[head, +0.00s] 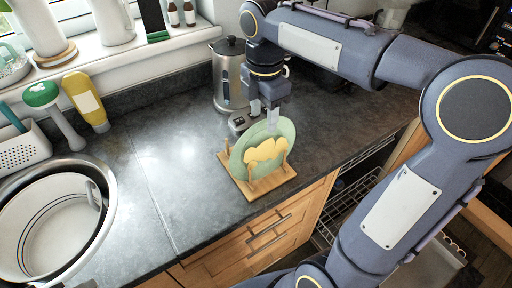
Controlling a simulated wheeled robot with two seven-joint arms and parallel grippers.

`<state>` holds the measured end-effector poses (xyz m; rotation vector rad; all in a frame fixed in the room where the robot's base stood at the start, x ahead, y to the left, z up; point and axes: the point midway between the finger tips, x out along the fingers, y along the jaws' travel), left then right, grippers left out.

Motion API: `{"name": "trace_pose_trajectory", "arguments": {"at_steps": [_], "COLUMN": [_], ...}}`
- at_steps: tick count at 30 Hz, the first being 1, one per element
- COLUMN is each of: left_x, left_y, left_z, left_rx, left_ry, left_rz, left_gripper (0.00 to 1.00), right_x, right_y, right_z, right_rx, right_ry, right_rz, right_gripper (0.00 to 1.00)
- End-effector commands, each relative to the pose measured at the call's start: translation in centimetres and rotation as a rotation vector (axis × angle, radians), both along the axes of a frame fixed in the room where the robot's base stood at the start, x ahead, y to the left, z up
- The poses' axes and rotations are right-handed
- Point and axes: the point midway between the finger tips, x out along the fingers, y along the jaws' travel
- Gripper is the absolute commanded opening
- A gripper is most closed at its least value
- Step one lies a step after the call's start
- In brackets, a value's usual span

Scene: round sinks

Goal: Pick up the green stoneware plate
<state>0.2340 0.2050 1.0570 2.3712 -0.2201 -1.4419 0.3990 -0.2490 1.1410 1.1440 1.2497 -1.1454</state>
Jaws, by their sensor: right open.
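The green stoneware plate (284,128) stands upright in a small wooden rack (240,186) near the counter's front edge. A yellow scalloped piece (265,153) stands in front of it in the same rack and hides part of its face. My right gripper (270,118) points down at the plate's top rim. Its jaws are open, with a finger close to the rim; I cannot tell whether it touches. My left gripper is not in view.
A metal kettle (229,75) stands close behind the gripper. A round sink (103,218) holding a white tub (52,228) is at left. A green brush (54,112) and yellow bottle (86,101) stand behind it. The counter (165,165) between sink and rack is clear.

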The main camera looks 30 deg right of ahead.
Motion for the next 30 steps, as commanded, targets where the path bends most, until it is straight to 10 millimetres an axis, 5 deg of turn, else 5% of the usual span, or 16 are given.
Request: {"name": "trace_pose_trajectory", "arguments": {"at_steps": [10,19,30], "left_x": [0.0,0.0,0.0], "left_y": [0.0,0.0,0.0], "left_z": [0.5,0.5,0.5], "left_rx": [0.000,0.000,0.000], "left_ry": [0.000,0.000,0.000], "left_rz": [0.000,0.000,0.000], "left_gripper": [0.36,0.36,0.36], "right_x": [0.5,0.5,0.5], "right_y": [0.1,0.1,0.1], "right_z": [-4.7,-5.3,-5.3], "right_rx": [0.000,0.001,0.001], "right_ry": [0.002,-0.001,-0.002], "right_rz": [-0.001,-0.002,-0.002], "right_gripper": [0.46,0.46,0.00]}}
